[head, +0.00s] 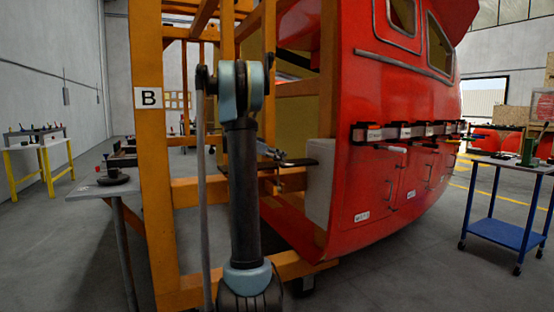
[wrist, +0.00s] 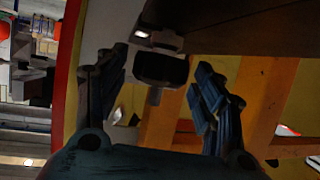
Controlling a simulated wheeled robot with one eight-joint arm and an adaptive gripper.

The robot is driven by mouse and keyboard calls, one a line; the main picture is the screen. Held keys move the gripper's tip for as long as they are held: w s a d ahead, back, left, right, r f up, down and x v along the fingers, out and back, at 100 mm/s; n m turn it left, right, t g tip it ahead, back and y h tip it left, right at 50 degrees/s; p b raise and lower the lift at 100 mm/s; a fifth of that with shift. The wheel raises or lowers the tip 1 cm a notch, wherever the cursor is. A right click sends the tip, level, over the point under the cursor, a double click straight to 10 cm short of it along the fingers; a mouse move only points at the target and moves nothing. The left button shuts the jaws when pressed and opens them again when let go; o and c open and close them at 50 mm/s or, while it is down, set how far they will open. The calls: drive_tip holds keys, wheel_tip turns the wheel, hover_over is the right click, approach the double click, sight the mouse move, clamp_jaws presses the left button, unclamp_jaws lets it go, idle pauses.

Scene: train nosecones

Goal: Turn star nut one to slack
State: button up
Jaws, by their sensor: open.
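In the wrist view my gripper (wrist: 160,63) is open, with one dark finger on the left and one on the right. Between and beyond the fingertips is a dark, blocky knob-like part (wrist: 161,70) with a short stem below it. It may be star nut one, but its shape is too dark to be sure. I see a gap on each side of it and no clear contact. In the head view a dark flat bracket with small clamp parts (head: 292,162) sits at the edge of the red nosecone (head: 345,200). My arm hides part of this area.
An orange frame (head: 152,200) marked B stands close on the left and beside my arm. A grey table (head: 100,188) is at left, a blue trolley (head: 508,205) at right. A row of dark clamps (head: 405,132) runs along the red shell. Floor between shell and trolley is clear.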

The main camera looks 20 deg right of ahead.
drive_tip(key=shift+d+f, duration=0.2)
drive_tip(key=shift+d, duration=0.3)
drive_tip(key=c, duration=1.1)
